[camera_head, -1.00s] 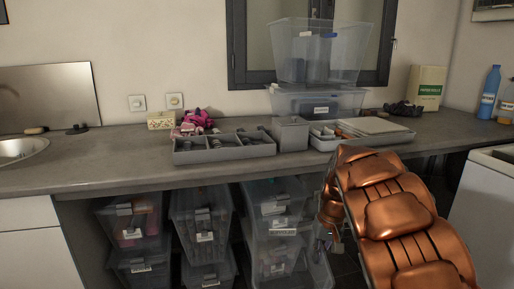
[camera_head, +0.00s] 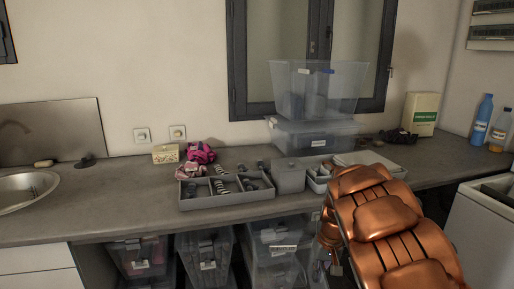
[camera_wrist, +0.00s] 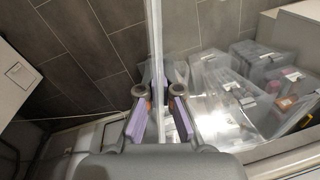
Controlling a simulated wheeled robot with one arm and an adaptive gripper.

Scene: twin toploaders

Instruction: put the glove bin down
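Which bin is the glove bin I cannot tell, as the labels are too small to read. A large clear bin (camera_head: 345,88) stands on a lidded clear bin (camera_head: 345,133) on the worktop. More clear bins with pale labels (camera_head: 208,262) stand under the worktop, and several show in the wrist view (camera_wrist: 215,100). My gripper (camera_wrist: 159,98), with purple pads, shows its fingers apart. A thin pale upright edge (camera_wrist: 154,40) passes between them, with a gap visible on both sides. In the head view my copper arm hides the gripper.
The grey worktop (camera_head: 120,195) carries a divided tray (camera_head: 235,207), a pink item (camera_head: 201,152), a small box (camera_head: 165,154), a carton (camera_head: 421,113) and bottles (camera_head: 482,120). Its left part is mostly bare. A white unit (camera_head: 488,220) stands at right. Dark tiled floor (camera_wrist: 115,45) shows below.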

